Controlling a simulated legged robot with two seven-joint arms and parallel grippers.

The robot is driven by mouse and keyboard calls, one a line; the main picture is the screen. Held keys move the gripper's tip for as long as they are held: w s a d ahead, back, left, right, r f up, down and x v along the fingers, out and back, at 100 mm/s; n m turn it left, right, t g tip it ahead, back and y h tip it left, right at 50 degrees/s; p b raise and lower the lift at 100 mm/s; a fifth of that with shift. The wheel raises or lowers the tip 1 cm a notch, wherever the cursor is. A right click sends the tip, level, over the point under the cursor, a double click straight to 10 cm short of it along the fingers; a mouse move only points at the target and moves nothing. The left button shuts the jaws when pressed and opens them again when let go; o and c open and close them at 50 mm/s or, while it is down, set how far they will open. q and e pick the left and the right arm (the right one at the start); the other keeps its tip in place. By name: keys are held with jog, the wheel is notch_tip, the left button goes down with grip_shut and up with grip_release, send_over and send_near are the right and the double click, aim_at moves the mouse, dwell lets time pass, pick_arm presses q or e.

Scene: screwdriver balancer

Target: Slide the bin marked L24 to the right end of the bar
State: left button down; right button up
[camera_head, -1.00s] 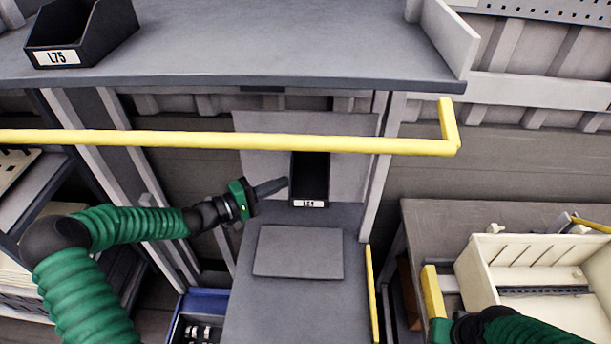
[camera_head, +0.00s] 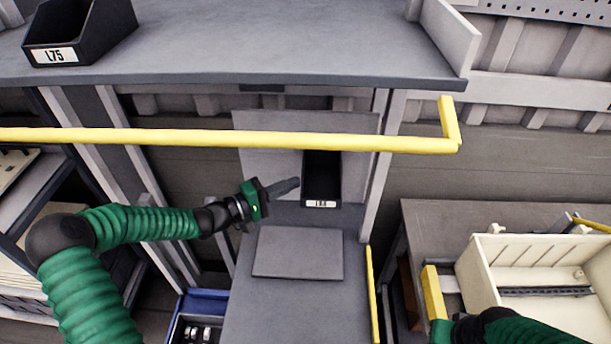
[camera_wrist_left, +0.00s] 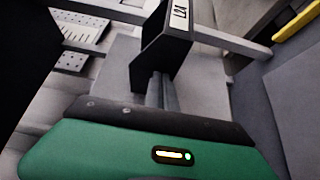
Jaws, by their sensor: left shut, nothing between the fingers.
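The black bin (camera_head: 322,180) is beneath the yellow bar in the head view, in front of a light panel. Its label is too small to read there, but in the left wrist view the bin (camera_wrist_left: 166,48) reads L24. My left gripper (camera_head: 296,184) is shut and empty, its fingers pointing right at the bin's left side. The fingertips (camera_wrist_left: 160,82) reach the bin in the wrist view; they look in contact or nearly so. My right arm shows at the bottom right, but its fingers are not visible.
The yellow bar (camera_head: 250,138) crosses above the bin and bends up at its right end. A grey post (camera_head: 378,190) stands right of the bin. A bin marked L75 (camera_head: 85,30) sits on the upper shelf. A cream tray (camera_head: 480,275) is at lower right.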

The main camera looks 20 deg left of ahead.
pick_arm(q)
jog(key=shift+w+d+b, duration=0.25)
jog(key=shift+d, duration=0.65)
jog(key=shift+w+d+b, duration=0.2)
jog(key=shift+d, duration=0.65)
jog(key=v, duration=0.2)
jog(key=p+v, duration=0.1)
jog(key=v, duration=0.1)
jog(key=shift+s+d, duration=0.15)
jog(key=shift+s, duration=0.25)
